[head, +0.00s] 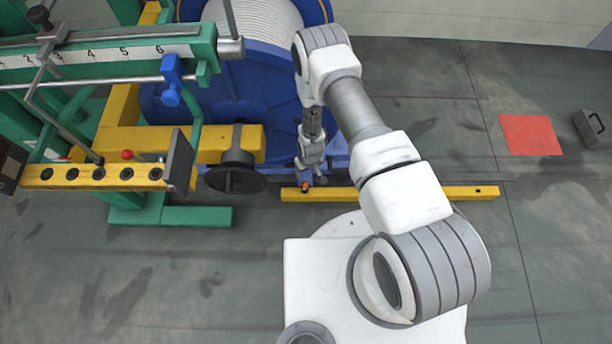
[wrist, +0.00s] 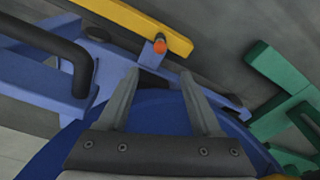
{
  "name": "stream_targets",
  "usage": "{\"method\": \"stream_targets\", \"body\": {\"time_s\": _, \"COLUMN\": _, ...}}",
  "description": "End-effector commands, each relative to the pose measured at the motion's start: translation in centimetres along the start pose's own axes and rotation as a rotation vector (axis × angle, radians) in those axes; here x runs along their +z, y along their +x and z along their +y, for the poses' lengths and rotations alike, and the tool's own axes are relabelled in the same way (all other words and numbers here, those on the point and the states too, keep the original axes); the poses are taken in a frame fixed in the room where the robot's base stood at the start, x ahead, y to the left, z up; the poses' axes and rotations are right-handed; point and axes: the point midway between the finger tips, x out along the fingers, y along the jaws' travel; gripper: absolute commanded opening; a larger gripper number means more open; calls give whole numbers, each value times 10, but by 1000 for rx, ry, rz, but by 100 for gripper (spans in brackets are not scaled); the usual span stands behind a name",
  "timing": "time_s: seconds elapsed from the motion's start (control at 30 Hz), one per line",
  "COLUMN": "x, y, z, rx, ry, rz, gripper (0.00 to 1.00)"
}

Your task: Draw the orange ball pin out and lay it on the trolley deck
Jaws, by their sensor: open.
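The orange ball pin (wrist: 160,46) shows in the wrist view as a small orange end against the yellow bar (wrist: 143,24), just beyond my fingertips. In the head view the orange ball pin (head: 305,187) is a small spot at the yellow bar (head: 400,193), below my gripper (head: 311,170). In the wrist view my gripper (wrist: 160,74) is open and empty, its two fingers apart and pointing towards the pin without visibly touching it. Blue framework (wrist: 28,82) lies around the fingers. I cannot tell for certain which surface is the trolley deck.
A blue reel (head: 235,85) stands behind my gripper. A dark bent bar (wrist: 60,48) is left of the fingers, and a green frame (wrist: 282,78) is at the right. A yellow beam with holes (head: 85,176) lies left. Open floor with a red mat (head: 530,135) is at right.

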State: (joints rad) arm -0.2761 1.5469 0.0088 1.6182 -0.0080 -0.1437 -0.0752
Motion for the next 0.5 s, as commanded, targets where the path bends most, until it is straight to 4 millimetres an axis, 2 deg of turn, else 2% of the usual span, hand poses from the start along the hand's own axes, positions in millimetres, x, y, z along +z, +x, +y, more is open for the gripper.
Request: {"method": "stream_targets", "body": {"time_s": 0.5, "x": 1, "y": 101, "z": 0, "rx": 0, "ry": 0, "rz": -1, "gripper": 66}}
